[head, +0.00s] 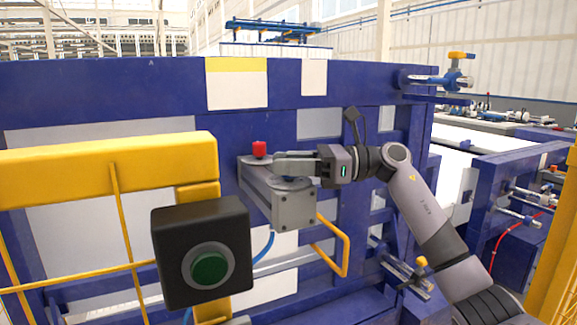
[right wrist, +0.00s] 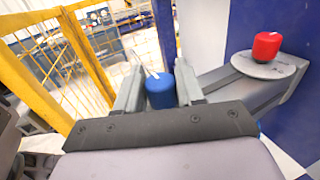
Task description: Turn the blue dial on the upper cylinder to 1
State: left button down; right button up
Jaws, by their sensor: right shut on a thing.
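The blue dial (right wrist: 160,90) shows in the right wrist view between the two fingers of my right gripper (right wrist: 160,88), which is shut on it. In the head view my right gripper (head: 282,163) reaches in from the right over the grey cylinder block (head: 285,203), and its fingers hide most of the dial. A red dial (head: 259,149) stands on the same grey block, to the left of the gripper. It also shows in the right wrist view (right wrist: 267,46) on a round pale plate (right wrist: 268,65). I cannot read any number by the blue dial. My left gripper is not in view.
A black box with a green button (head: 209,269) stands at the front left, beside a yellow guard rail (head: 100,170). A blue panel wall (head: 130,100) stands behind the block. A yellow handle (head: 335,250) juts out below the block at right.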

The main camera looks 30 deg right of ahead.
jog(key=shift+n+g+y, duration=0.5)
jog(key=shift+n+g, duration=0.2)
jog(key=shift+g, duration=0.3)
jog(key=shift+n+g, duration=0.3)
jog(key=shift+g, duration=0.2)
jog(key=o, duration=1)
jog(key=shift+c, duration=0.2)
jog(key=v, duration=0.7)
jog(key=shift+s+d, duration=0.1)
